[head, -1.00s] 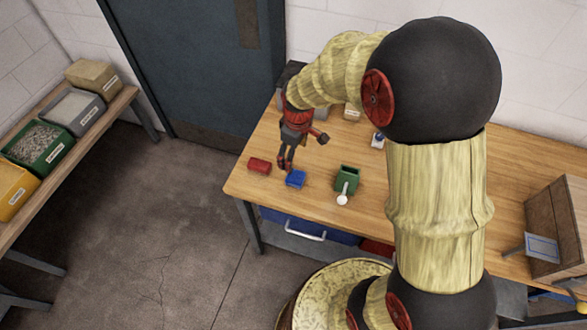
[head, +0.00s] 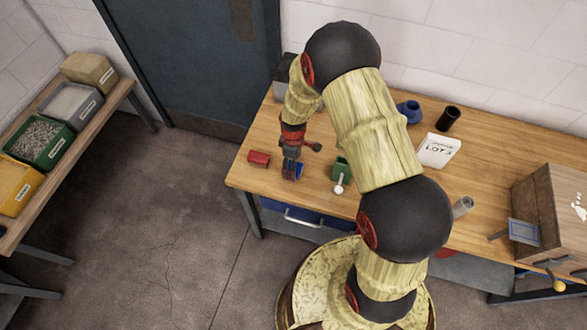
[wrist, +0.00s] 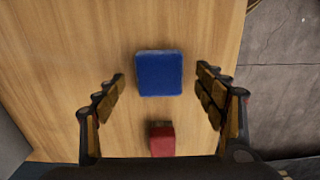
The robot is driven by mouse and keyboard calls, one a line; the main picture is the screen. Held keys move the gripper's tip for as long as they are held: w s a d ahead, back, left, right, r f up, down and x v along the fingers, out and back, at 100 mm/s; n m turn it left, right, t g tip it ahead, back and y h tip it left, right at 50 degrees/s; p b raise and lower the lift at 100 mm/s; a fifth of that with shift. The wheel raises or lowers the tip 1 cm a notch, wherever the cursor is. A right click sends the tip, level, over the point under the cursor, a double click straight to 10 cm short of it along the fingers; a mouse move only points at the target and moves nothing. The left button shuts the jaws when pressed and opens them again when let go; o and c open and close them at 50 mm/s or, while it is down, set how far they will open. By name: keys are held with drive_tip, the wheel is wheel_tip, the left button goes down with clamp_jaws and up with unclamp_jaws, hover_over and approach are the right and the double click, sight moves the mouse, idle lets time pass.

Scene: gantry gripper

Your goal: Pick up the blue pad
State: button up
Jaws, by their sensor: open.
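The blue pad (wrist: 159,73) lies flat on the wooden table and shows whole in the wrist view, ahead of and between the two fingers. In the head view the blue pad (head: 298,170) is partly hidden behind my gripper (head: 291,171). My gripper (wrist: 162,88) is open and empty, with its fingers spread wider than the pad. It points down above the pad; the exact height is hard to tell.
A red block (wrist: 162,139) lies close to the pad; it also shows in the head view (head: 258,158). The table's (head: 245,175) left edge is near. A "LOT 3" card (head: 438,150) stands farther right.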

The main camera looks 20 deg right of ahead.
wheel_tip(320, 180, down, 2)
drive_tip(key=shift+f, duration=0.1)
drive_tip(key=shift+c, duration=0.2)
drive_tip(key=c, duration=1.1)
wheel_tip(320, 180, up, 10)
drive_tip(key=shift+r, duration=0.1)
